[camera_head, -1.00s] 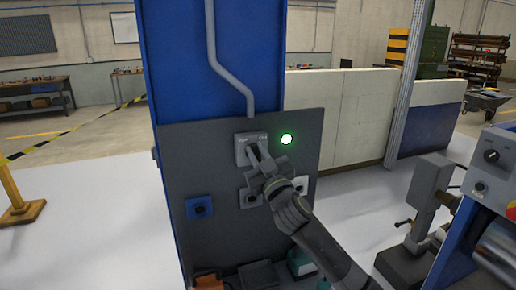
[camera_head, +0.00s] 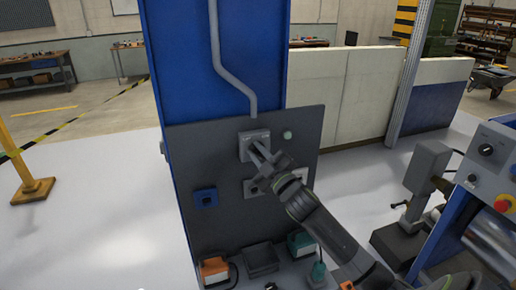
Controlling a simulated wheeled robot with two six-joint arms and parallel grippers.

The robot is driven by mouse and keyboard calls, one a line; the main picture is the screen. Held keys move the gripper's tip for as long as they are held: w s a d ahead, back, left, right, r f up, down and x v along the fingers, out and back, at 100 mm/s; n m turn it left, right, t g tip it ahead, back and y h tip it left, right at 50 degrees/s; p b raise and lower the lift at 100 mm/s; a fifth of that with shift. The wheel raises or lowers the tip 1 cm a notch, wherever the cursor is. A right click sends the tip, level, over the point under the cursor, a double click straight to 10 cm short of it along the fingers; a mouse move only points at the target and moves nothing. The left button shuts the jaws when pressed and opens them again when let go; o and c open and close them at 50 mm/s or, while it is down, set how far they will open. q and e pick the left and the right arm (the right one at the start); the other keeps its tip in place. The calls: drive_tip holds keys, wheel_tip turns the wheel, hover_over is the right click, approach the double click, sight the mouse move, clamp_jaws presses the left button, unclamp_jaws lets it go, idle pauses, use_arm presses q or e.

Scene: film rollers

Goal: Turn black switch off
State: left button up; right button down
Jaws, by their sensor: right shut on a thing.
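The grey switch box (camera_head: 247,139) is on the dark panel (camera_head: 222,152) of the blue column. My right gripper (camera_head: 260,153) reaches up to it from the lower right and is shut on the black switch at its front. The gripper's fingers and wrist hide most of the switch, so its exact angle is hard to tell. A round indicator lamp (camera_head: 287,135) right of the box is unlit and pale green. My left gripper is not in view.
A blue socket (camera_head: 205,198) is on the panel, lower left. Orange (camera_head: 214,270) and teal (camera_head: 300,243) plugs or boxes sit below. A machine with knobs (camera_head: 487,165) stands at the right. A yellow post (camera_head: 22,170) stands far left, with open floor between.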

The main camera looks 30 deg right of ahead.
idle(0.3)
drive_tip(key=c, duration=1.4)
unclamp_jaws()
drive_tip(key=shift+o, duration=0.2)
drive_tip(key=shift+s+f, duration=0.1)
drive_tip(key=shift+f, duration=0.05)
drive_tip(key=a+b+v, duration=0.1)
drive_tip(key=b+v, duration=0.8)
drive_tip(key=v, duration=0.8)
drive_tip(key=shift+d+b, duration=0.35)
drive_tip(key=shift+d, duration=0.1)
drive_tip(key=shift+s, duration=0.1)
